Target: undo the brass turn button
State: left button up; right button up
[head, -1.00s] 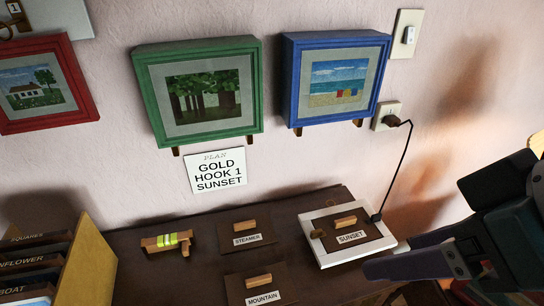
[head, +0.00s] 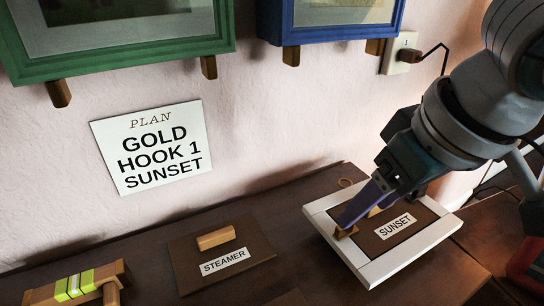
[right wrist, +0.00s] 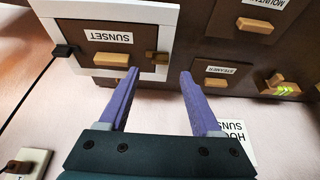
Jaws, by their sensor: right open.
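The white frame (head: 440,235) lies on the dark cabinet top around a brown panel labelled SUNSET (head: 395,226). The small brass turn button (head: 346,232) sits at the panel's left edge, partly covered by my gripper. In the right wrist view the button (right wrist: 157,57) shows at the frame's edge, ahead of the gap between my fingers. My right gripper (head: 352,218) is open and empty, its purple fingers reaching down over the left part of the frame. I cannot tell whether a fingertip touches the button. My left gripper is out of view.
A STEAMER panel (head: 225,255) with a wooden handle lies left of the frame. A wooden piece with a yellow-green band (head: 75,287) lies further left. A plan card (head: 152,148) is on the wall under the green picture frame (head: 120,55). A power cord runs from the outlet (head: 401,54).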

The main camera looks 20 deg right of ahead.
aim_at(346, 239)
pick_arm(q)
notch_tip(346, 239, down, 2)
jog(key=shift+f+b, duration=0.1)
jog(key=shift+b, duration=0.7)
pick_arm(e)
jog(key=x, duration=0.6)
jog(key=shift+r, duration=0.1)
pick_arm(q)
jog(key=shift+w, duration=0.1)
pick_arm(e)
grip_shut()
